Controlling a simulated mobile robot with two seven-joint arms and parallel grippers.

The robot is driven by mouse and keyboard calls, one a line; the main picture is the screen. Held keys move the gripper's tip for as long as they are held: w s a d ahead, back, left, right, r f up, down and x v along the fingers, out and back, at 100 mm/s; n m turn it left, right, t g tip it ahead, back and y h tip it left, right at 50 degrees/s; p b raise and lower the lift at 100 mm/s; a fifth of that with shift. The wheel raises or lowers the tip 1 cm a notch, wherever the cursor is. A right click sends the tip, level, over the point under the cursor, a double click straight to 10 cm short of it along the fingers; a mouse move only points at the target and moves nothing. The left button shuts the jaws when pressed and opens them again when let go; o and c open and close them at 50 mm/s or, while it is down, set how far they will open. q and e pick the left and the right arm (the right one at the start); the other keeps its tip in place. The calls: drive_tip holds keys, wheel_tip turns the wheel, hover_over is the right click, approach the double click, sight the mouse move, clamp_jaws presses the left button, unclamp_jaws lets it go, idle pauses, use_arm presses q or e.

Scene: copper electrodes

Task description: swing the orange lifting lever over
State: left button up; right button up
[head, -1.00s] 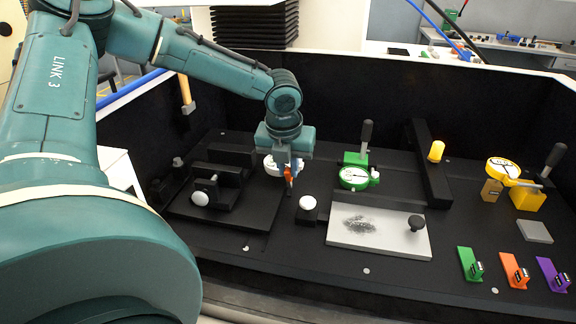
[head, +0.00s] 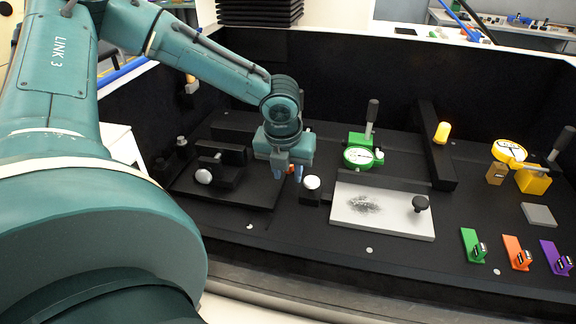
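The orange lifting lever (head: 291,169) shows only as a small orange patch behind and between the fingers of my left gripper (head: 288,174). The gripper points down over the black bench, and its two bluish fingertips stand apart. I cannot tell whether a finger touches the lever. The white dial by the lever is hidden behind the gripper. My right gripper is not in view.
A white knob on a black block (head: 312,183) stands just right of the gripper. A black fixture (head: 229,178) is to the left. Further right are a green dial gauge (head: 359,157), a grey plate (head: 382,225) and a black bar (head: 437,160).

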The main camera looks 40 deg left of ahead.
use_arm(q)
drive_tip(key=shift+o, duration=0.4)
drive_tip(key=shift+r, duration=0.1)
